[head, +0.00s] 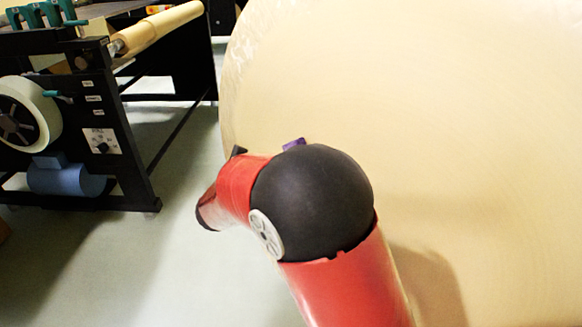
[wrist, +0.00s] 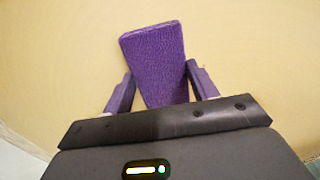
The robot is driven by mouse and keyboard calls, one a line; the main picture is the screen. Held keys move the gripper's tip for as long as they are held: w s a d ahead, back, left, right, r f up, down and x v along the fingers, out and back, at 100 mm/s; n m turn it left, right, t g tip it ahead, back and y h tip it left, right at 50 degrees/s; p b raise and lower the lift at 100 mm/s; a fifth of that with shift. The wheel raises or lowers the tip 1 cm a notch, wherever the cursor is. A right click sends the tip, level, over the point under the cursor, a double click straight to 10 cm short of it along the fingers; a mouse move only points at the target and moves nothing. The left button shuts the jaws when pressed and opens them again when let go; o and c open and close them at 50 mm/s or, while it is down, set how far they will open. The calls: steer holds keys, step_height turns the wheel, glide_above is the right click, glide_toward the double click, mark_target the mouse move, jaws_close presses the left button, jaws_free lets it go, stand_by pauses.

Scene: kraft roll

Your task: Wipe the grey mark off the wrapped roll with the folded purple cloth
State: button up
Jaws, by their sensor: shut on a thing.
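The wrapped roll (head: 450,120) is large and cream-coloured and fills the right side of the head view. Its pale surface also fills most of the wrist view (wrist: 245,50). My gripper (wrist: 157,88) is shut on the folded purple cloth (wrist: 155,55), with a purple finger on each side of it. The cloth is in front of the roll's face; I cannot tell whether it touches. In the head view only a small purple bit (head: 294,144) shows above my arm, which hides the rest. No grey mark is visible in either view; the cloth or my arm may cover it.
A black machine frame (head: 130,150) stands at the left, with a white reel (head: 28,112), a blue motor (head: 65,178) and a cream-coloured roller (head: 160,27). Open pale floor (head: 150,260) lies between it and the wrapped roll.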

steer(key=shift+w+d, duration=0.3)
steer(key=shift+d, duration=0.05)
steer(key=shift+s+d, duration=2.6)
steer(key=w+a, duration=0.5)
steer(key=shift+w, duration=0.15)
steer(key=shift+a, duration=0.1)
steer(key=v, duration=0.6)
steer(key=shift+v, duration=1.5)
